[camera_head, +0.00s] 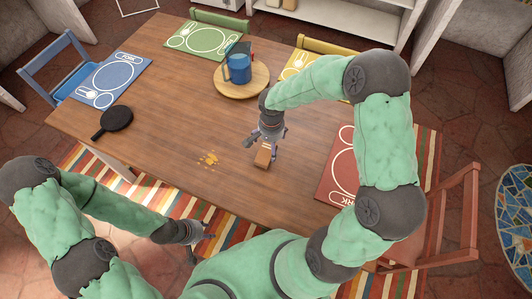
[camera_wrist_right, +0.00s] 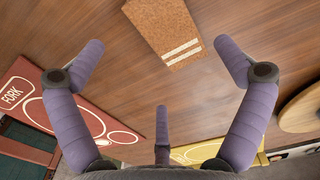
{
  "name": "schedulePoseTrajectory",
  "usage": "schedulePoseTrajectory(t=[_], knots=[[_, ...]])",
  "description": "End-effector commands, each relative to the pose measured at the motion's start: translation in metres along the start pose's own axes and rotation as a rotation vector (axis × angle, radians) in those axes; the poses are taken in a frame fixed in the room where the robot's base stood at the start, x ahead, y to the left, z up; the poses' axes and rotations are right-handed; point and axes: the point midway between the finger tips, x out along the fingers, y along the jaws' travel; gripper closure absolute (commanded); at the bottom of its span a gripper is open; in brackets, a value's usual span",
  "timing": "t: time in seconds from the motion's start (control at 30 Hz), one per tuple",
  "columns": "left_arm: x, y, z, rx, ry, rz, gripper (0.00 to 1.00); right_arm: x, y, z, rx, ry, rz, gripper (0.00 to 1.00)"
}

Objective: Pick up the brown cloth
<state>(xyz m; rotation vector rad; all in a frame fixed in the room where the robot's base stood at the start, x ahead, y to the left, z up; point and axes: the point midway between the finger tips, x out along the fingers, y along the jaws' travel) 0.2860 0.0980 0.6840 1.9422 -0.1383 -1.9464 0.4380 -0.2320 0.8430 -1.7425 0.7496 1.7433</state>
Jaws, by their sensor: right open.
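The brown cloth (camera_head: 262,158) is a small folded tan piece lying flat on the wooden table. In the right wrist view the cloth (camera_wrist_right: 165,32) shows two white stripes near one end. My right gripper (camera_head: 265,142) is above the table close to the cloth. In its wrist view the right gripper (camera_wrist_right: 158,58) has its purple fingers spread wide, with nothing between them; the cloth is ahead of the fingertips, apart from them. My left gripper (camera_head: 200,240) is low by the table's front edge, its fingers apart and empty.
A round wooden board (camera_head: 258,88) holds a blue pitcher (camera_head: 238,68) behind the right gripper. A black pan (camera_head: 115,120) is at the left. Several placemats line the table edges; the red one (camera_head: 338,172) is right of the cloth.

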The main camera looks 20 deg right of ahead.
Motion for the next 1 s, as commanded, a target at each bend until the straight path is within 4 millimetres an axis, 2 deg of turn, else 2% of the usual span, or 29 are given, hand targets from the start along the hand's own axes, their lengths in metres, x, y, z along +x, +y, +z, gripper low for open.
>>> schedulePoseTrajectory(t=[0.03,0.27,0.53,0.8,0.87,1.0], knots=[[0.003,-0.001,0.0,0.0,0.0,0.0,0.6,0.007,0.0,0.0,0.001,-0.002,0.001,0.0],[0.007,-0.003,-0.001,0.0,0.001,0.0,0.6,0.021,-0.002,0.001,-0.001,-0.001,0.0,0.0],[0.02,-0.007,-0.001,0.0,0.001,0.0,0.6,0.058,-0.005,0.002,0.001,-0.001,0.001,0.0],[0.02,-0.007,-0.001,0.0,0.001,0.0,0.6,0.061,-0.006,0.002,0.001,0.0,-0.001,0.0],[0.02,-0.007,-0.001,0.0,0.001,0.0,0.6,0.061,-0.006,0.002,0.001,0.0,-0.001,0.14],[0.02,-0.007,-0.001,0.0,0.001,0.0,0.6,0.061,-0.006,0.002,0.001,0.0,-0.001,0.54]])
